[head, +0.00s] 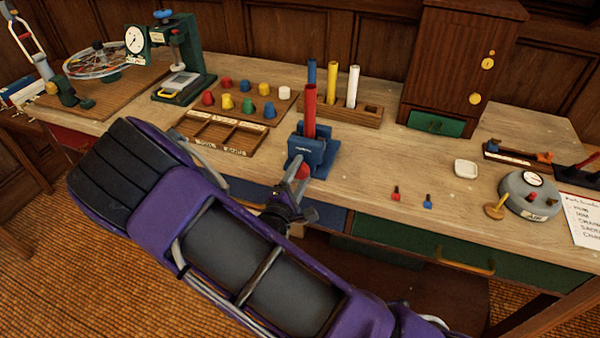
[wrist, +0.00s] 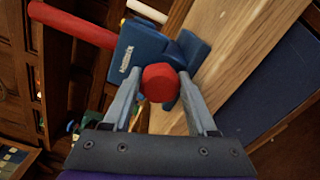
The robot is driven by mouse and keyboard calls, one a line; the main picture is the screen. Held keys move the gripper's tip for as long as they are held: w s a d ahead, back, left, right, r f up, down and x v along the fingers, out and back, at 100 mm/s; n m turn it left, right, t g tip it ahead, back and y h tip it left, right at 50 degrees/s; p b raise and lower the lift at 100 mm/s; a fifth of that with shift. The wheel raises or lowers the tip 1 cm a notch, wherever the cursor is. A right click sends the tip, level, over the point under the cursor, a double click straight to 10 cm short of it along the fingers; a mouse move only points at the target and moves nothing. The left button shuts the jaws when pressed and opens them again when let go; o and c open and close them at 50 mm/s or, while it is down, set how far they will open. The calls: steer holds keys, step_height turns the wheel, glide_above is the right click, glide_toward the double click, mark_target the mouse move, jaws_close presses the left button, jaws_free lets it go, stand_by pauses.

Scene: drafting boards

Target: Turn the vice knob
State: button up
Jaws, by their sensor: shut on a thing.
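The blue vice (head: 322,155) stands at the front edge of the workbench, with a red rod (head: 310,108) upright in its jaws. Its round red knob (head: 303,171) faces the front. In the wrist view the vice (wrist: 143,57) is behind the red knob (wrist: 159,83), and the red rod (wrist: 75,25) sticks out to the left. My gripper (wrist: 160,90) is shut on the knob, with one grey finger on each side of it. In the head view my gripper (head: 297,184) is partly hidden by my arm.
A shallow compartment tray (head: 222,135) and a board of coloured pegs (head: 284,104) are to the left. Small red and blue pieces (head: 396,194) lie to the right, where the bench top is mostly clear.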

steer(key=shift+n, duration=0.5)
steer(key=o, duration=1.4)
steer(key=shift+c, duration=0.2)
steer(key=shift+s, duration=0.15)
steer(key=v, duration=1.7)
steer(key=shift+a, duration=0.1)
